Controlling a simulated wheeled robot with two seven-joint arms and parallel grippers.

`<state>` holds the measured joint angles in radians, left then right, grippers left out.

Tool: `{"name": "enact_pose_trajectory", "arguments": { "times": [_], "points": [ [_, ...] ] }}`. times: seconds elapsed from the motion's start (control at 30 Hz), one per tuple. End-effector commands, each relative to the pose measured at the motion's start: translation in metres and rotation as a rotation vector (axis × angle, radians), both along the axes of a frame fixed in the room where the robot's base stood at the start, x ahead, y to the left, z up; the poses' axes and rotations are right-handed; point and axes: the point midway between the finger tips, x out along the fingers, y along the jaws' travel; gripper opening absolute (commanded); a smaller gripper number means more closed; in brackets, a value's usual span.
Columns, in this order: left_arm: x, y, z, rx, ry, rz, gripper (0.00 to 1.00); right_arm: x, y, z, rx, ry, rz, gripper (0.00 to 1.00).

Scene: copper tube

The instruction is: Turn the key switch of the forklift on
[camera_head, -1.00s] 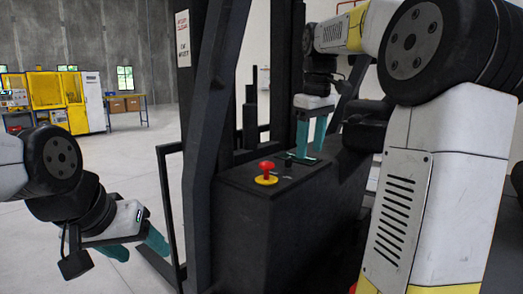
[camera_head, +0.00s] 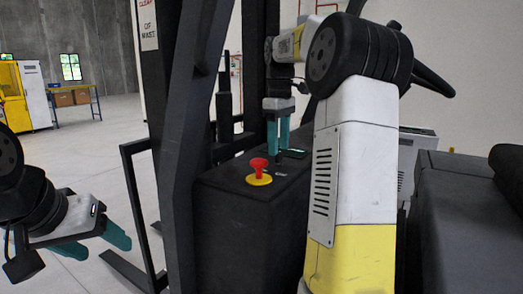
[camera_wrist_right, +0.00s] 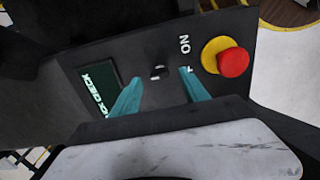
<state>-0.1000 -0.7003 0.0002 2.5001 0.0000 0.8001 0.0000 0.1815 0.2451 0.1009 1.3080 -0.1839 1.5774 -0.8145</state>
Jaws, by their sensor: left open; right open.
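The key switch (camera_wrist_right: 158,72) is a small dark knob on the forklift's console (camera_head: 225,183). In the right wrist view it lies beyond and between my right fingertips, beside the "ON" lettering. My right gripper (camera_wrist_right: 160,88) is open and empty, with teal fingers pointing at the panel. In the head view my right gripper (camera_head: 278,150) hangs over the console, behind the red button; whether its fingers touch the switch I cannot tell. My left gripper (camera_head: 105,245) is open and empty at the lower left, away from the console.
A red emergency button on a yellow base (camera_head: 259,170) stands on the console close to the switch. A dark display (camera_wrist_right: 100,88) lies on the switch's other side. Black mast bars (camera_head: 185,130) rise between my left gripper and the console.

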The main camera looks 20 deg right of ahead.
Motion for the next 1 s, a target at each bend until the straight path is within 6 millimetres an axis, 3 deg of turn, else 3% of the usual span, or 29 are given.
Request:
{"name": "enact_pose_trajectory", "arguments": {
  "times": [0.2, 0.47, 0.5, 0.77, 1.0],
  "points": [
    [0.0, 0.0, 0.0, 0.0, 0.0, 0.0, 0.62, 0.0, 0.0, -0.02, 0.0, 0.0, -0.001, 0.53],
    [0.0, 0.0, 0.0, 0.0, 0.0, 0.0, 0.62, 0.0, 0.0, -0.023, 0.0, -0.001, -0.001, 0.53],
    [0.0, 0.0, 0.0, 0.0, 0.0, 0.0, 0.62, 0.0, 0.0, -0.023, 0.0, -0.001, -0.001, 0.51],
    [0.0, 0.0, 0.0, 0.0, 0.0, 0.0, 0.62, 0.0, 0.0, -0.022, 0.0, -0.001, -0.001, 0.0],
    [0.0, 0.0, 0.0, 0.0, 0.0, 0.0, 0.62, 0.0, 0.0, -0.022, 0.0, -0.001, -0.011, 0.0]
  ]
}}
